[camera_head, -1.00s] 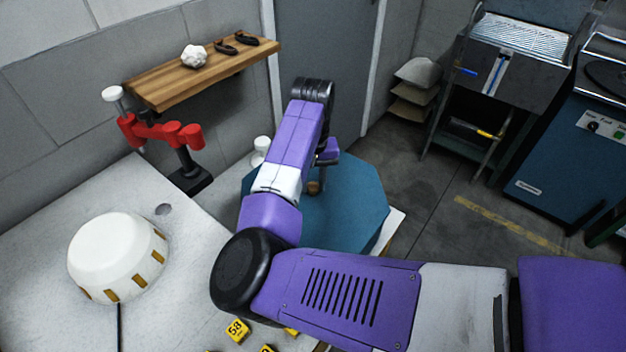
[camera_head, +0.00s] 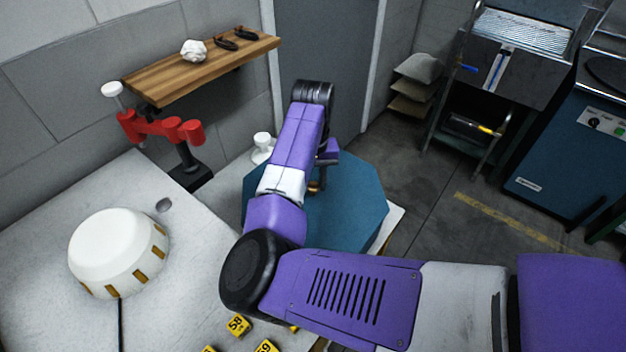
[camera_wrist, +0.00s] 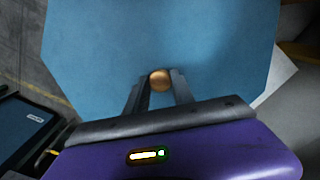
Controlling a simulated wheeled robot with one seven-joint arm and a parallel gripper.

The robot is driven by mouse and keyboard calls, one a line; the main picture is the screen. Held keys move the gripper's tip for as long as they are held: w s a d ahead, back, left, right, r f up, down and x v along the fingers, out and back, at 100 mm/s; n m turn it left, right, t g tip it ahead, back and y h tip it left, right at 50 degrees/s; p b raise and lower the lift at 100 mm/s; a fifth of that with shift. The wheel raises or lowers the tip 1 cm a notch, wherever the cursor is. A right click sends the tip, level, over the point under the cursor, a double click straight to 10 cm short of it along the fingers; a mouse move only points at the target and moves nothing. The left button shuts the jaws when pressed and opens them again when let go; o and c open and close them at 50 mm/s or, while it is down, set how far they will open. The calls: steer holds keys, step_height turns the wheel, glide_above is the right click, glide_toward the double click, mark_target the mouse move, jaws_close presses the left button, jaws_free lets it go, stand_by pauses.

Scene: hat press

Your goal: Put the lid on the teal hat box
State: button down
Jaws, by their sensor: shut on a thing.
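The teal lid (camera_head: 345,212) is a wide octagonal panel with a small brass-coloured knob (camera_wrist: 160,80) at its middle. My gripper (camera_head: 316,183) is above the lid, with its two fingers shut on the knob, one on each side. The lid also fills most of the wrist view (camera_wrist: 110,45). It looks about level. The teal hat box cannot be told apart from the lid, and whatever is under the lid is hidden. My arm covers the lid's left part in the head view.
A white surface edge (camera_head: 396,222) shows beside the lid's right side. A red clamp stand (camera_head: 160,130) and a small white spool-like piece (camera_head: 262,145) stand behind.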

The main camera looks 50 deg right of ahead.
steer(key=c, duration=1)
jaws_free()
steer(key=shift+r, duration=0.15)
step_height(320, 180, up, 8)
steer(key=shift+f, duration=0.2)
